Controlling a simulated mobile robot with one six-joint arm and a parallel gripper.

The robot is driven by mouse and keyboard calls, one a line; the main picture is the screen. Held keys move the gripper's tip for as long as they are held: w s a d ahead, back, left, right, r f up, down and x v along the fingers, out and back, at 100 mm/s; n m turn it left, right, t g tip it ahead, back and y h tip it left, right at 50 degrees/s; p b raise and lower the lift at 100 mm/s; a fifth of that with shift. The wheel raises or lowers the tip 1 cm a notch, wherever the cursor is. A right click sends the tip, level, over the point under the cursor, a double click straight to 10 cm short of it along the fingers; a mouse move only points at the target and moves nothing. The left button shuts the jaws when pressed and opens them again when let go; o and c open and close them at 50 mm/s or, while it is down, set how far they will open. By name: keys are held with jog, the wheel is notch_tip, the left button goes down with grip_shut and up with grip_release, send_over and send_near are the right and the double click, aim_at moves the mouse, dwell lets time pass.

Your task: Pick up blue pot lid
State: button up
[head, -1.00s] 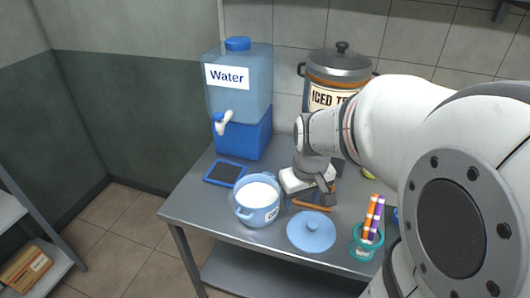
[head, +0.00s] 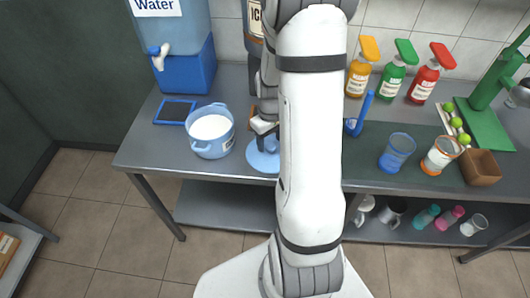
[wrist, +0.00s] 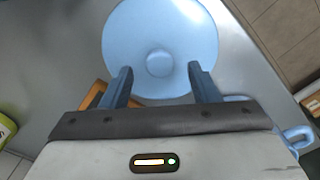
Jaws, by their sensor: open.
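The blue pot lid (head: 262,158) lies flat on the metal table, partly hidden behind my arm in the head view. The knob is not gripped. In the head view my gripper (head: 264,128) is just above the lid and mostly hidden by my arm.
A water dispenser (head: 183,62) and a blue-framed tablet (head: 174,112) are at the left. An orange-brown object (wrist: 95,95) lies beside the lid. Cups (head: 396,153), colored bottles (head: 359,76) and a green press (head: 487,128) are at the right.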

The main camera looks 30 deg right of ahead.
notch_tip(320, 180, down, 2)
jog(key=shift+f, duration=0.1)
jog(key=c, duration=1.1)
